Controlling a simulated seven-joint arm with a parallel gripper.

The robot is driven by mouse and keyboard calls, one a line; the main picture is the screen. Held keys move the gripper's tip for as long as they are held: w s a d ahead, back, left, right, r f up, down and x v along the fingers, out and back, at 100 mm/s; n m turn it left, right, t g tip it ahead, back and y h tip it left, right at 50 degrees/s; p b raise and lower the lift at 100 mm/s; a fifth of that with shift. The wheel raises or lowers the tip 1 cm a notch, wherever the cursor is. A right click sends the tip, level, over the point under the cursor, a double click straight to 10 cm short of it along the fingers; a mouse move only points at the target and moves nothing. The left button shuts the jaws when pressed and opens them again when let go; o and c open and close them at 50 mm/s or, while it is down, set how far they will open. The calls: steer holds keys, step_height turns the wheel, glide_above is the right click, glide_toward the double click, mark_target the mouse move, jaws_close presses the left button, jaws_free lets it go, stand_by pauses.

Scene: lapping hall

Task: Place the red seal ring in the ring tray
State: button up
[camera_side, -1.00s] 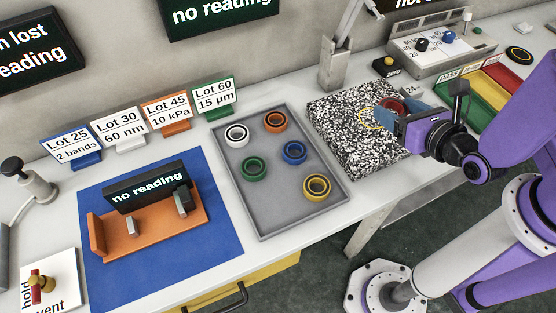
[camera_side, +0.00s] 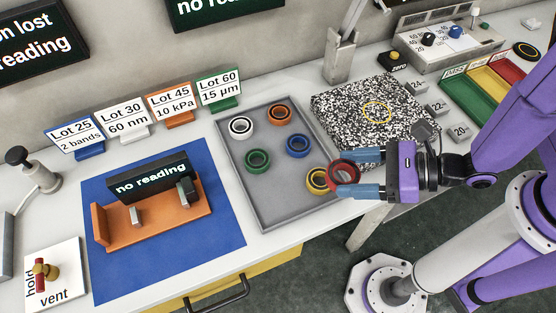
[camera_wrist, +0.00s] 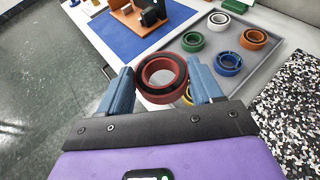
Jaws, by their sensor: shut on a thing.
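The red seal ring (camera_side: 344,175) is held between the blue fingertips of my gripper (camera_side: 358,174). It also shows in the wrist view (camera_wrist: 161,78), between the two fingers (camera_wrist: 160,84). The grey ring tray (camera_side: 265,205) lies to the left in the side view, and the ring is above its right edge, near the yellow ring (camera_side: 317,181). In the tray are also a white ring (camera_side: 240,126), an orange ring (camera_side: 279,115), a green ring (camera_side: 257,160) and a blue ring (camera_side: 298,145). The yellow ring is partly hidden behind the red ring in the wrist view.
A black-and-white speckled plate (camera_side: 350,110) with a yellow circle (camera_side: 377,112) is behind my gripper. A blue mat (camera_side: 225,230) with an orange gauge stand (camera_side: 160,225) is left of the tray. Lot signs (camera_side: 171,103) stand behind. The tray's front middle is bare.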

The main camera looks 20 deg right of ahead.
steer(key=x, duration=1)
glide_above(278, 196)
steer(key=f, duration=0.5)
steer(key=shift+s+d+f, duration=0.15)
steer(key=shift+s+f, duration=0.05)
steer(key=shift+f, duration=0.1)
steer(key=shift+w+f, duration=0.15)
steer(key=shift+f, duration=0.1)
steer(key=shift+a+f, duration=0.2)
steer(key=shift+f, duration=1.35)
steer(key=shift+f, duration=0.2)
steer(key=o, duration=1.1)
